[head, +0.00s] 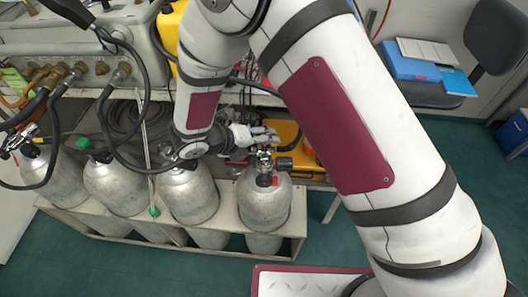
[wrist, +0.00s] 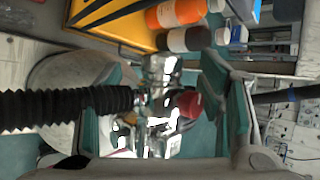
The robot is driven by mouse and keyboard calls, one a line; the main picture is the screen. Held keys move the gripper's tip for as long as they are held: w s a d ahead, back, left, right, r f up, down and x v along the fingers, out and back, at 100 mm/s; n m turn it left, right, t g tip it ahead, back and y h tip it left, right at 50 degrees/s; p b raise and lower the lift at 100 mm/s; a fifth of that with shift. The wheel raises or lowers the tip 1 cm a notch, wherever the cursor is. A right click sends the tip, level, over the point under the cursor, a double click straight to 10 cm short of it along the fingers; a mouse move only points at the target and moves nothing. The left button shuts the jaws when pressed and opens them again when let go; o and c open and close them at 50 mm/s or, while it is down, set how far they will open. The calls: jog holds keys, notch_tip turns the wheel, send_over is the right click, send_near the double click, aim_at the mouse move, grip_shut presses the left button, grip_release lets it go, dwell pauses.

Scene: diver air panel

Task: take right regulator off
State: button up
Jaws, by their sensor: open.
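The rightmost grey cylinder (head: 264,203) stands upright in the rack. A chrome fitting (head: 264,157) with dark parts sits on its top; I take it as the right regulator on its valve. The wrist view shows the chrome fitting (wrist: 160,85) close up, with a red knob (wrist: 188,103) on its right and a black ribbed piece (wrist: 65,108) running off to the left. My gripper (head: 262,136) is just behind the fitting in the head view. In the wrist view its teal-padded fingers are apart, one each side of the fitting. I cannot tell whether they touch it.
Several more cylinders (head: 190,195) stand to the left in the pale rack (head: 230,220), with black hoses (head: 147,100) looping above. A yellow-orange case (head: 311,160) lies on the shelf behind. Bottles (wrist: 176,13) show at the top of the wrist view.

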grip_shut()
dwell(0.3)
notch_tip(320, 180, up, 10)
jog(key=shift+p, duration=0.8)
